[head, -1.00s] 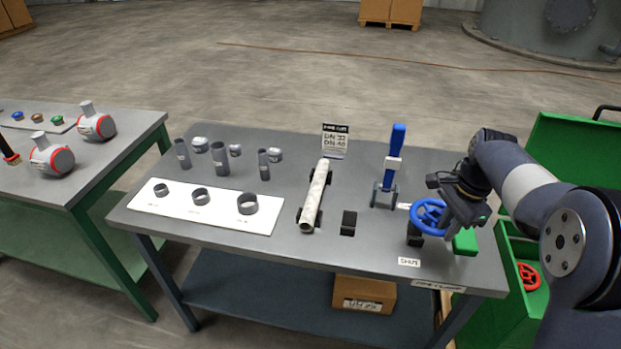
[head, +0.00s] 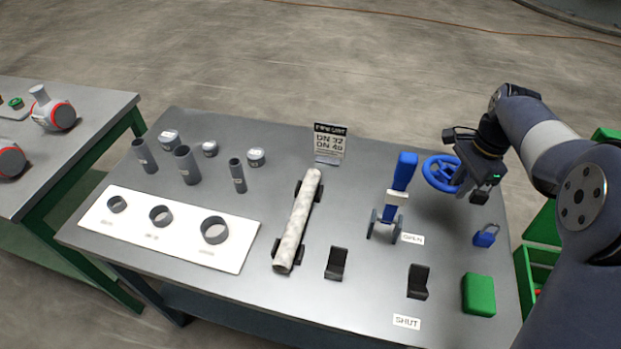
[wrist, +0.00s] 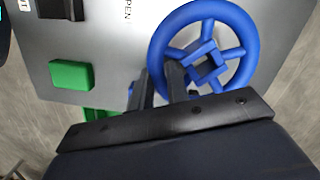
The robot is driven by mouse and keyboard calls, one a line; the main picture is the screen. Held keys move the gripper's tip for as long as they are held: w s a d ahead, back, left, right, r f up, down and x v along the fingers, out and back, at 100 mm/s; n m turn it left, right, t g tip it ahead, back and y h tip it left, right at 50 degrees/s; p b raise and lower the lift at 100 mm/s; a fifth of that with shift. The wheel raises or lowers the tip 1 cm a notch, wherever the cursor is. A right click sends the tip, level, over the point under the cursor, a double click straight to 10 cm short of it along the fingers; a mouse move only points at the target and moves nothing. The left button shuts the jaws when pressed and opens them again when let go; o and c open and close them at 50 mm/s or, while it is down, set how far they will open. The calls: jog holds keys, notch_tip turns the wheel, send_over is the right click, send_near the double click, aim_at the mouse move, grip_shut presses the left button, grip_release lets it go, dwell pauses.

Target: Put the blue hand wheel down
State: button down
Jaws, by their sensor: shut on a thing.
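The blue hand wheel (head: 440,174) is a spoked ring with a square hub. My gripper (head: 478,186) is shut on its rim and holds it at the right rear of the grey bench, seemingly above the top. In the wrist view the wheel (wrist: 205,55) fills the upper right, and the fingers of my gripper (wrist: 160,82) meet it at the lower left of its rim. Its height over the bench is hard to tell.
A valve with a blue lever (head: 402,175) stands left of the wheel. A blue padlock (head: 485,236), a green block (head: 478,294) and a black bracket (head: 418,281) are in front. A speckled pipe (head: 298,220) lies mid-bench. The rear bench right of the sign (head: 329,145) looks clear.

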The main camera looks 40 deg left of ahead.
jog(key=shift+w+r, duration=0.1)
jog(key=shift+w, duration=0.1)
notch_tip(320, 180, down, 10)
jog(key=shift+p, duration=0.45)
jog(key=c, duration=1.4)
grip_release()
jog(key=shift+s, duration=0.1)
jog(key=shift+o, duration=0.2)
jog(key=r, duration=0.8)
jog(key=w+d+r, duration=0.1)
jog(key=r, duration=0.3)
jog(key=shift+b, duration=0.3)
